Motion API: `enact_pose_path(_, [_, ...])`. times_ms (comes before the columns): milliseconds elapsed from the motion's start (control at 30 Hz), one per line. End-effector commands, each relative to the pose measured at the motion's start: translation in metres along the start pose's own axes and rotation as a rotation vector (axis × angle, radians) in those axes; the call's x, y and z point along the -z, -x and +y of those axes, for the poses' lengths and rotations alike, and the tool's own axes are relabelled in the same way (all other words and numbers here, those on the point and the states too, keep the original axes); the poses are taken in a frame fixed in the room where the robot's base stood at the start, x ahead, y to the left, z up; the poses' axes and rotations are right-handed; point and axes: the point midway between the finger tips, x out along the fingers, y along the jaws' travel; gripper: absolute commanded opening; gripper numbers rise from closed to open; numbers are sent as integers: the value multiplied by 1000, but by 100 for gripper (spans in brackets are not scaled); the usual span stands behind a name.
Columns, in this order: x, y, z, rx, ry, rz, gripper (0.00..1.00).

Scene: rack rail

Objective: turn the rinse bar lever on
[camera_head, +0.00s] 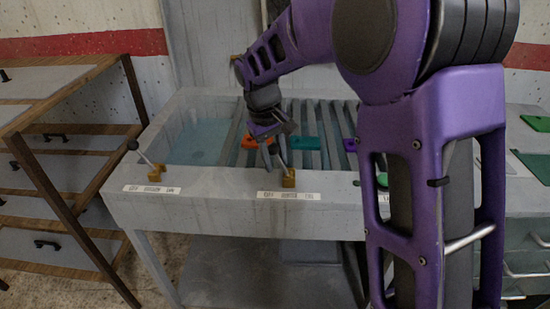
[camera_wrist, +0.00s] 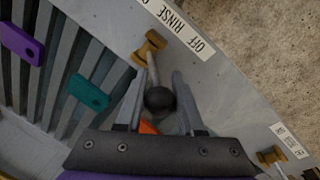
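The rinse bar lever has a brass base, a grey shaft and a black ball knob (camera_wrist: 160,100). In the head view its brass base (camera_head: 288,179) sits on the front ledge of the grey basin, above a white label. The shaft leans up and back from the base toward my gripper (camera_head: 268,152). In the wrist view the label (camera_wrist: 180,28) beside it reads "OFF RINSE", with the rest cut off. My gripper (camera_wrist: 158,102) is open, with one finger on each side of the knob. I cannot tell whether either finger touches it.
A second lever (camera_head: 152,168) stands at the ledge's left end, with its own label. On the slatted rack lie an orange piece (camera_head: 249,141), a teal piece (camera_head: 303,142) and a purple piece (camera_head: 350,145). A wooden-framed drawer unit (camera_head: 60,150) stands left.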

Motion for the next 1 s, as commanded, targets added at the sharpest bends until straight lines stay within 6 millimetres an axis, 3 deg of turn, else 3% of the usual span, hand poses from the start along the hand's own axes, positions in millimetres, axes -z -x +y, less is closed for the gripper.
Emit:
enact_pose_path(100, [0, 0, 0, 0, 0, 0, 0])
enact_pose_path(1000, [0, 0, 0, 0, 0, 1, 0])
